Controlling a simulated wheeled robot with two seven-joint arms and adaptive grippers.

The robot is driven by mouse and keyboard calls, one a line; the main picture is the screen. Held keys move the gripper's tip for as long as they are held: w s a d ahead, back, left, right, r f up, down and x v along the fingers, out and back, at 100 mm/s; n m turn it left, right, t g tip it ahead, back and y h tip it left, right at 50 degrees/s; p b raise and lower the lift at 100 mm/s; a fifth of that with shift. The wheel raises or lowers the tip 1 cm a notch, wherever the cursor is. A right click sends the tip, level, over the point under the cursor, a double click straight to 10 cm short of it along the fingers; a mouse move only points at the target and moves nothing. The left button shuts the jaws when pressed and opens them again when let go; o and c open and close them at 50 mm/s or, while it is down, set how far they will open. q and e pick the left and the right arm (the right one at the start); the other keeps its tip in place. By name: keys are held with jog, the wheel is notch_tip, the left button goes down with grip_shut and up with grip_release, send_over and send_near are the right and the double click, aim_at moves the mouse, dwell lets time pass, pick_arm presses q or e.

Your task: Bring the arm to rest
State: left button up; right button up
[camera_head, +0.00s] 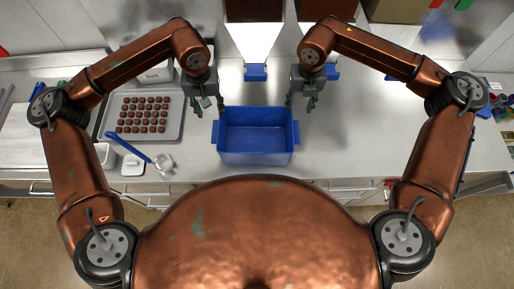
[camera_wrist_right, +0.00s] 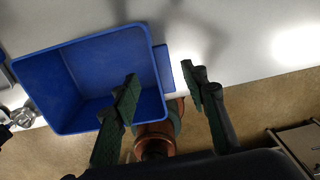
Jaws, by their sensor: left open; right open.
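My left gripper (camera_head: 206,104) hangs above the counter between the tray of chocolates and the blue bin, open with nothing visible in it. My right gripper (camera_head: 301,103) hangs just off the right rim of the blue bin (camera_head: 256,153), also open. In the right wrist view the two fingers of my right gripper (camera_wrist_right: 166,98) are spread apart with nothing between them. The blue bin (camera_wrist_right: 52,92) shows there to the left, partly behind one finger. The bin looks empty in both views.
A metal tray (camera_head: 112,134) with rows of brown chocolates lies at the left. In front of it are a small white container (camera_head: 132,166) and a blue-handled tool (camera_head: 130,146). Two hoppers (camera_head: 255,40) stand at the back. The counter right of the bin (camera_head: 365,145) is clear.

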jog(key=shift+r, duration=0.55)
